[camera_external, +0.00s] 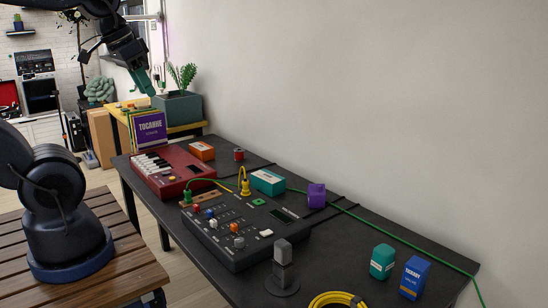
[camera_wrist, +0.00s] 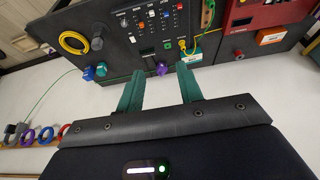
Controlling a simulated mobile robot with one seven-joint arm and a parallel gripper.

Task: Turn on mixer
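The mixer (camera_external: 222,232) is a dark box on the black table, with several coloured knobs, a small dark screen, a green square button (camera_external: 259,201) and a white switch (camera_external: 266,233). A green cable and a yellow cable rise from plugs at its far side. In the wrist view the mixer (camera_wrist: 143,36) appears at the top, beyond my fingers. My gripper (camera_external: 147,86) hangs high at the upper left, well away from the mixer. In the wrist view its two green fingers (camera_wrist: 159,92) are apart with nothing between them. Whether the mixer is on cannot be told.
A red keyboard (camera_external: 172,177) stands left of the mixer. A microphone (camera_external: 283,266), a coiled yellow cable (camera_external: 338,299), teal (camera_external: 382,261) and blue (camera_external: 415,277) containers, a purple object (camera_external: 316,195) and a teal box (camera_external: 267,182) surround it. The wall (camera_external: 400,110) runs behind the table.

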